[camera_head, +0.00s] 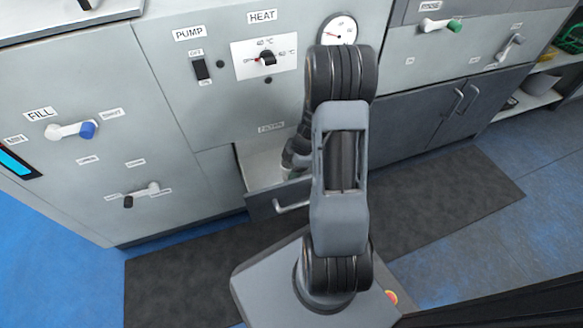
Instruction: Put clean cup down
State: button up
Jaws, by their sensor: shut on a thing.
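My gripper (294,163) is at the open drawer (260,172) under the FILTER label, mostly hidden behind my own arm. Its dark end points down into the drawer's opening. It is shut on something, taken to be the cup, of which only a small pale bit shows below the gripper. The cup's shape and cleanness cannot be made out. I cannot tell whether it touches the drawer floor. The drawer has a pale inside and a dark front with a bar handle (292,207).
A grey cabinet (160,85) carries the FILL lever (70,130), PUMP switch (201,69), HEAT knob (267,59) and a round gauge (339,31). Shut dark doors (440,105) are at the right. A dark mat (450,190) covers the floor in front; blue floor is open at the right.

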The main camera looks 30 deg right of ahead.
jog(key=shift+f, duration=0.25)
jog(key=o, duration=1)
jog(key=shift+r, duration=0.1)
jog(key=shift+r+p, duration=0.35)
jog(key=shift+r, duration=0.1)
jog(key=w+p+v, duration=0.1)
jog(key=p+v, duration=0.4)
jog(key=v, duration=0.6)
jog(key=shift+s+a+r+m+t+h, duration=0.3)
jog(key=shift+s+a+r+m+h, duration=0.45)
jog(key=shift+s+a+r+m, duration=1.3)
jog(key=shift+s+a+r+m+t+h, duration=0.3)
jog(key=shift+s+a+r+m+h, duration=0.6)
jog(key=shift+a+r+m, duration=2.1)
jog(key=shift+s+a+r+m+t+h, duration=0.3)
jog(key=shift+s+a+r+m+h, duration=0.25)
jog(key=shift+s+a+r+m, duration=1.85)
